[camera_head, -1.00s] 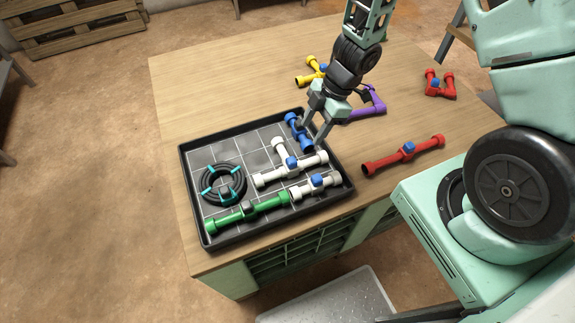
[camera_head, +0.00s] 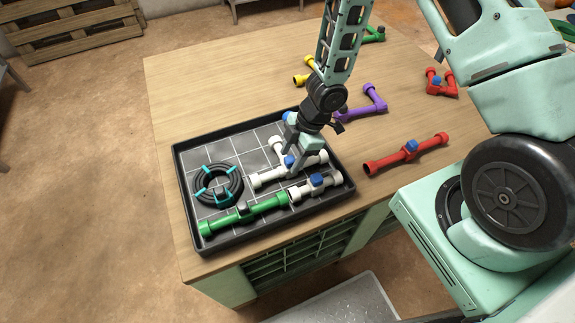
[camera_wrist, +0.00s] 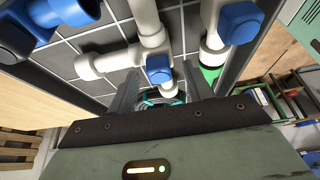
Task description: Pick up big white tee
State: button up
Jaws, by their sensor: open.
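The big white tee (camera_head: 264,179) lies in the black tray, with a blue cap at its middle and a branch toward the back. My gripper (camera_head: 291,168) is low over the tee's middle and hides part of it in the head view. In the wrist view the white tee (camera_wrist: 118,62) with its blue cap lies beyond and between my fingers (camera_wrist: 160,92). The fingers are apart, one on each side of the pipe below the cap. I cannot tell whether they touch it.
A shorter white fitting (camera_head: 300,192) with a blue cap lies close in front. A green pipe (camera_head: 262,207) and a black hose coil (camera_head: 218,185) share the tray (camera_head: 180,190). A blue fitting (camera_wrist: 28,30) is near my gripper. A red pipe (camera_head: 385,161) lies outside, right.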

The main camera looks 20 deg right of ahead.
jog(key=shift+c, duration=0.3)
grip_shut()
